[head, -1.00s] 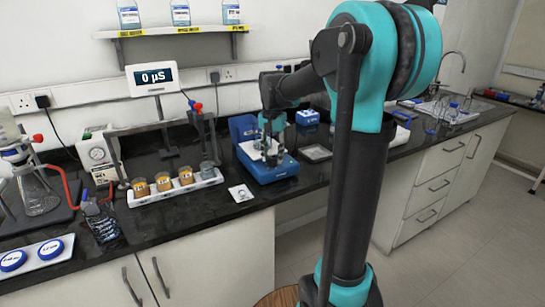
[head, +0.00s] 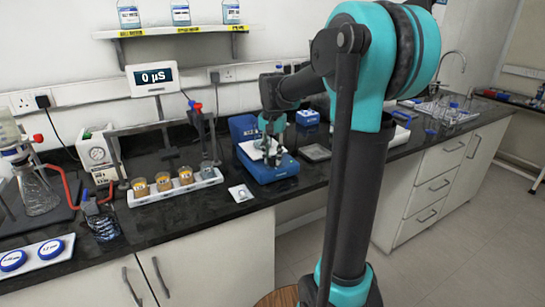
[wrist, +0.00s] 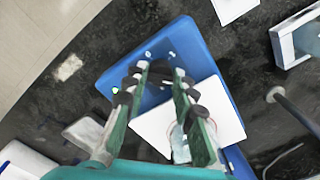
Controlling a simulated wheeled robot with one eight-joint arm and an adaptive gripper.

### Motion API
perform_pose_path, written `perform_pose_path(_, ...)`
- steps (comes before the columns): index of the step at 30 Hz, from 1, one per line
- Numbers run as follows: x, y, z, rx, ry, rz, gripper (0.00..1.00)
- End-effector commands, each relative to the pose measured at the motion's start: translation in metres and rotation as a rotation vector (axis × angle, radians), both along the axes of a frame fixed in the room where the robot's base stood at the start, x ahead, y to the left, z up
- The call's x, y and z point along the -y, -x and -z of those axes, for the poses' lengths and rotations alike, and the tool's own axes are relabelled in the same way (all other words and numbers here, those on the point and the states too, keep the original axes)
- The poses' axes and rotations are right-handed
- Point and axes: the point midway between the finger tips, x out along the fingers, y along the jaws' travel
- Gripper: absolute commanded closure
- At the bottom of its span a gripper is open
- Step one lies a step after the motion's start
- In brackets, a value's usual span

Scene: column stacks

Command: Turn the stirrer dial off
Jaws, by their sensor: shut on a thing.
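The stirrer is a blue base with a white top plate; its blue body (head: 277,173) stands on the dark bench in the head view. It also shows in the wrist view as a blue body (wrist: 180,38) with a tilted-looking white plate (wrist: 222,108). My gripper (head: 267,150) is over the stirrer, pointing down. In the wrist view its two fingers (wrist: 161,76) are at the blue body, beside the plate, shut on a small dark thing between the tips, which looks like the dial. The fingers largely hide it, so its setting cannot be read.
A white rack (head: 178,194) with several amber beakers stands left of the stirrer. A meter display (head: 152,79) reads 0 µS behind it. A small white card (head: 240,193) lies near the bench's front edge. A grey flat pad (head: 315,152) lies to the right.

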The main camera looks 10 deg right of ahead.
Motion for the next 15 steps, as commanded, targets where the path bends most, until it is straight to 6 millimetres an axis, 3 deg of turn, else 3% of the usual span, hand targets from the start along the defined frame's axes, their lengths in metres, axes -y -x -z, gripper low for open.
perform_pose_path(15, 0.0000, -0.0002, -0.0003, 0.000, 0.000, -0.402, 1.00)
